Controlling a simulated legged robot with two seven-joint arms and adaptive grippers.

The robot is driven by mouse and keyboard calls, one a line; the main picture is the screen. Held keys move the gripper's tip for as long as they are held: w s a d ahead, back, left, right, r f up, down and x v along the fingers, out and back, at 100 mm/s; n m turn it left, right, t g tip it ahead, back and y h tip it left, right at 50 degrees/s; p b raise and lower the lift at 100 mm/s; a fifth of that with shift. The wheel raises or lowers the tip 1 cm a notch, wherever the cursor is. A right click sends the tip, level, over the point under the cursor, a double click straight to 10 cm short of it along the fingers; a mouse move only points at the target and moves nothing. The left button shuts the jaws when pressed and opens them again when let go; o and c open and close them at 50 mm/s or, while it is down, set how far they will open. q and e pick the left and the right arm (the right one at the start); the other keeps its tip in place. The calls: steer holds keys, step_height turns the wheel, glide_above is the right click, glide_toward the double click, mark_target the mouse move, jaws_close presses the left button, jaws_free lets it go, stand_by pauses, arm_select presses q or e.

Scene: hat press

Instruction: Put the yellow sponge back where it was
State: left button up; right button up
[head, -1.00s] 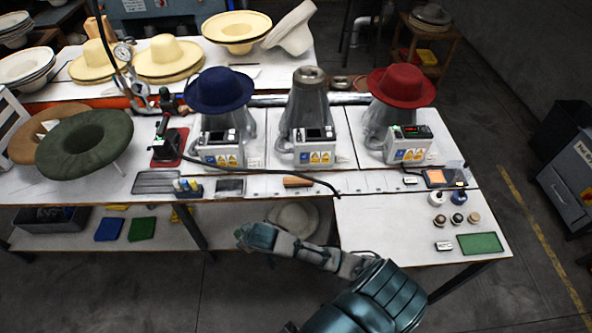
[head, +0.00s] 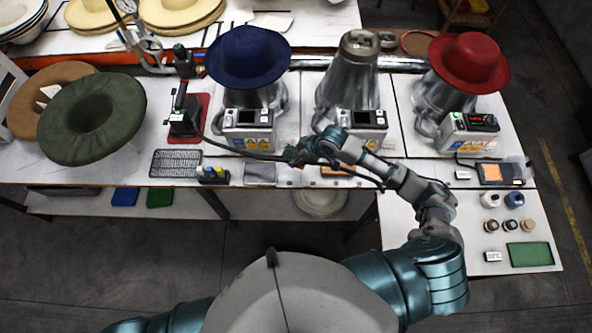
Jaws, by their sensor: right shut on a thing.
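My right gripper (head: 294,156) is above the front strip of the long table (head: 110,174), by the black cable and in front of the white control boxes. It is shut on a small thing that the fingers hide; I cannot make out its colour. I see no clearly yellow sponge in the head view. A brown-orange block (head: 338,171) lies on the table's front strip, just right of my right gripper and partly behind my forearm. My left gripper is out of view.
The control boxes (head: 248,130) and cable stand close behind. Blue (head: 125,197) and green (head: 160,197) cloths lie on the lower shelf.

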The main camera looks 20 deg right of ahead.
glide_above(293, 171)
steer(key=s+d, duration=0.1)
steer(key=shift+n, duration=0.3)
steer(key=f, duration=0.5)
steer(key=shift+s+d, duration=0.1)
steer(key=shift+s, duration=0.1)
steer(key=shift+w+f, duration=0.1)
steer(key=shift+f, duration=0.35)
step_height(293, 171, down, 4)
steer(key=shift+d+r, duration=0.1)
steer(key=o, duration=1.2)
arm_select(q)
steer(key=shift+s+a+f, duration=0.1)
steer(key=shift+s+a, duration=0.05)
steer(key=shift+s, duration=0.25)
arm_select(e)
steer(key=shift+r, duration=0.2)
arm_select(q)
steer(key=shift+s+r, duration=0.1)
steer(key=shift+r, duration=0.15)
arm_select(e)
steer(key=v, duration=1.1)
steer(key=shift+d+r, duration=0.25)
steer(key=shift+d, duration=0.05)
